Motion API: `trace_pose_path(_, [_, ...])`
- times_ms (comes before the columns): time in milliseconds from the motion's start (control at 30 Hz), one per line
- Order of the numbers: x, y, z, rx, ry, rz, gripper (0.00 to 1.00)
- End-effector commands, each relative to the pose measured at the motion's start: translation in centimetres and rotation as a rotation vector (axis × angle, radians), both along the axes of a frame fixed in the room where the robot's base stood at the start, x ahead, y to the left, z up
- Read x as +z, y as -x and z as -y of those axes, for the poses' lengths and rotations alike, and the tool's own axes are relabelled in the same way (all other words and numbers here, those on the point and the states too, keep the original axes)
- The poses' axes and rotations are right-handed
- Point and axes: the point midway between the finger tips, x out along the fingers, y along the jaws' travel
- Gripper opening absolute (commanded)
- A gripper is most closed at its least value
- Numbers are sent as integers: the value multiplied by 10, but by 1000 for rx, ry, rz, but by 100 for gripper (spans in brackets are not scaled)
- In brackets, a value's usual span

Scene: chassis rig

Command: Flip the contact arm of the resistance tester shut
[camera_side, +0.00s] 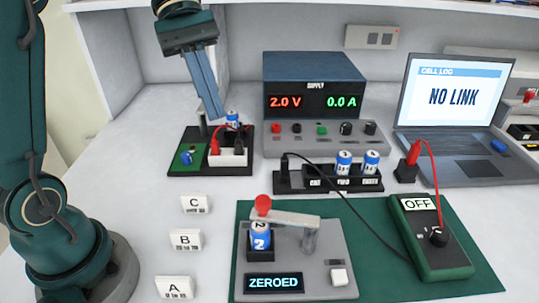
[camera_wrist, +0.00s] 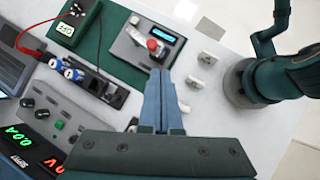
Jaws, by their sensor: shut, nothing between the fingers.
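The resistance tester (camera_side: 320,280) is a grey box on a green mat, its display reading ZEROED. Its pale contact arm (camera_side: 290,218) runs from a grey post on the right, over an upright blue cell marked 2 (camera_side: 260,242), to a red knob (camera_side: 263,204) on the left. The arm looks near level; I cannot tell if it touches the cell. The tester (camera_wrist: 122,49) and red knob (camera_wrist: 152,44) also show in the wrist view. My gripper (camera_side: 216,115) is shut and empty, pointing down over the black board, away from the tester. Its fingertips (camera_wrist: 160,73) show too.
The black board (camera_side: 190,171) holds a white block, a cell and red and black leads. A supply (camera_side: 315,85), a cell rack (camera_side: 325,184), a laptop (camera_side: 455,90) and a meter reading OFF (camera_side: 432,255) stand right. Cards A, B, C (camera_side: 185,240) lie left of the tester.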

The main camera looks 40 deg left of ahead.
Motion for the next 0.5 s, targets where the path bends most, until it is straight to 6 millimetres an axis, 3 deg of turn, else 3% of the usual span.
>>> trace_pose_path(100, [-14,-17,-20,68,65,-71,0])
trace_pose_path(233, [-30,-26,-35,112,97,-110,0])
trace_pose_path(500, [-43,-25,-36,138,112,-140,0])
